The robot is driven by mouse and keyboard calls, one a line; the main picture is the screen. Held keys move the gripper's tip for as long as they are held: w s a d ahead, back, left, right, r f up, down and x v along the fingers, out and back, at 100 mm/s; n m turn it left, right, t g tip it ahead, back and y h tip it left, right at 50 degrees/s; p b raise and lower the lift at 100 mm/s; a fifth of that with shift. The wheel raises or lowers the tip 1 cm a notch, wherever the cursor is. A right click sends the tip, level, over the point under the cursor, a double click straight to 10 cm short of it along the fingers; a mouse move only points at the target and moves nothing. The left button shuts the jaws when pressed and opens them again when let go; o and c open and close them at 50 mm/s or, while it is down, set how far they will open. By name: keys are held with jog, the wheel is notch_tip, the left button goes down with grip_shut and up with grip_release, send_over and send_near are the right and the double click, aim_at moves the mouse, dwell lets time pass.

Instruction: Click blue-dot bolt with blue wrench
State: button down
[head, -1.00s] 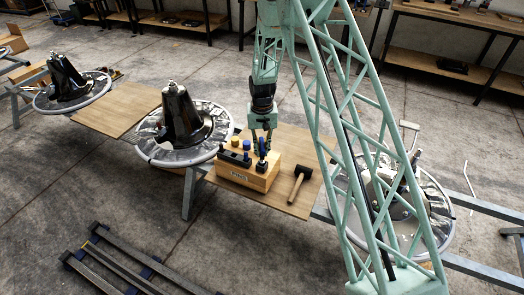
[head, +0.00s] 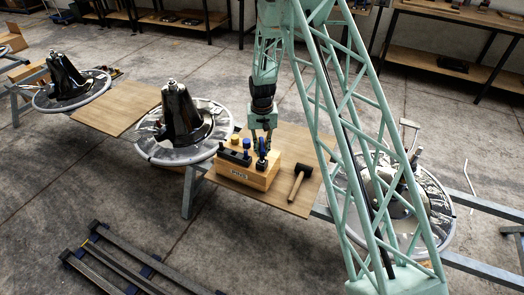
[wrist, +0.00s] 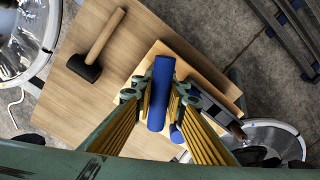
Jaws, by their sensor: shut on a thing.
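A blue-handled tool, likely the blue wrench (head: 262,146), stands upright in the wooden block (head: 240,176) on the wooden board. In the wrist view its thick blue handle (wrist: 161,82) lies between the fingers of my gripper (wrist: 160,98). My gripper (head: 263,138) points down from above and is shut on this handle. The tool's lower end is hidden by the block. A second, smaller blue part (wrist: 176,134) shows beside it in the wrist view. I cannot make out a bolt with a blue dot.
A mallet (head: 300,182) lies on the board (head: 290,205) right of the block. A round metal ring with a dark cone (head: 182,115) stands to the left, and another ring assembly (head: 440,215) to the right, partly behind my green lattice column. Dark rails (head: 120,262) lie on the floor.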

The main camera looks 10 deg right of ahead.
jog(key=shift+f, duration=0.15)
dwell(0.4)
jog(key=c, duration=2.5)
grip_release()
jog(key=shift+c, duration=0.2)
notch_tip(320, 180, up, 11)
jog(key=shift+f, duration=0.2)
jog(key=shift+r, duration=0.75)
